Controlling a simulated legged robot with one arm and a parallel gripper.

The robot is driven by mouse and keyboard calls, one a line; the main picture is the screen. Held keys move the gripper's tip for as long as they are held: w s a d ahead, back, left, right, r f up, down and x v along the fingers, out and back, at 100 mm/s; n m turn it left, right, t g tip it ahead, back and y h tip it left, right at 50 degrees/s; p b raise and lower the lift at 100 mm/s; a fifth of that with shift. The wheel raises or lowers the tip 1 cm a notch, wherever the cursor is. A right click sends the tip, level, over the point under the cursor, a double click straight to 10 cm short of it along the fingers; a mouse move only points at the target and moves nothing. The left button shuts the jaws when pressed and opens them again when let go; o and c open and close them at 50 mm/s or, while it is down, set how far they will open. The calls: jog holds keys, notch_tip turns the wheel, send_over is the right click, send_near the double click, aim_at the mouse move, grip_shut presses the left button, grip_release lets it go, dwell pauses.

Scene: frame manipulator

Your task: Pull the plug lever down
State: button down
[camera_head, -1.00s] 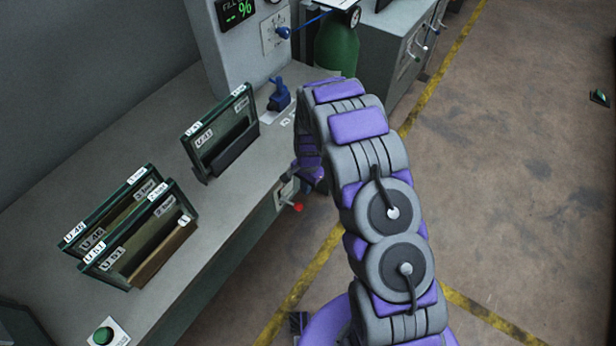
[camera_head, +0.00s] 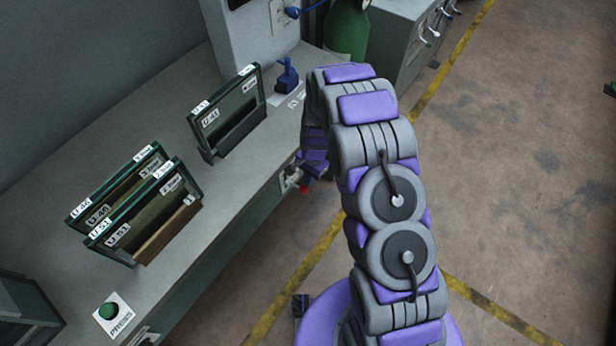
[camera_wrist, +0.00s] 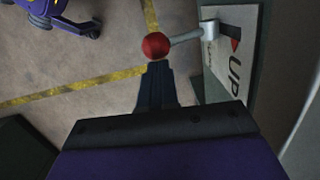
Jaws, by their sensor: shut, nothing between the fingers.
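The plug lever is a metal rod (camera_wrist: 187,38) ending in a red ball (camera_wrist: 156,46), mounted on a side plate marked UP (camera_wrist: 232,60) in the wrist view. The red ball also shows small at the bench's front face in the head view (camera_head: 305,186), partly covered by my arm. My gripper (camera_wrist: 157,68) is shut and empty, its dark fingertips right at the ball's near edge in the wrist view. I cannot tell whether they touch it. In the head view the fingers are largely hidden by my arm.
The grey bench (camera_head: 175,255) holds green-framed panels (camera_head: 140,205), another framed panel (camera_head: 228,112), a blue switch (camera_head: 286,75) and a green push button (camera_head: 109,311). A green cylinder (camera_head: 347,30) stands behind. Open floor with yellow lines (camera_head: 520,180) lies right.

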jog(key=shift+s+d+f, duration=0.1)
jog(key=shift+f, duration=0.1)
jog(key=shift+t+y, duration=0.6)
jog(key=shift+y, duration=0.2)
jog(key=f, duration=0.1)
jog(key=s+d+f, duration=0.1)
jog(key=f+b, duration=0.1)
jog(key=f, duration=0.1)
jog(key=shift+s+d, duration=0.15)
jog(key=shift+d, duration=0.15)
jog(key=shift+r, duration=0.1)
jog(key=shift+r+p, duration=0.65)
jog(key=w+d+r+p, duration=0.1)
jog(key=d+r+p, duration=0.2)
jog(key=r, duration=0.8)
jog(key=d, duration=0.2)
jog(key=shift+w+d+r+p, duration=0.15)
jog(key=shift+d+r+p, duration=0.1)
jog(key=shift+d+p, duration=0.05)
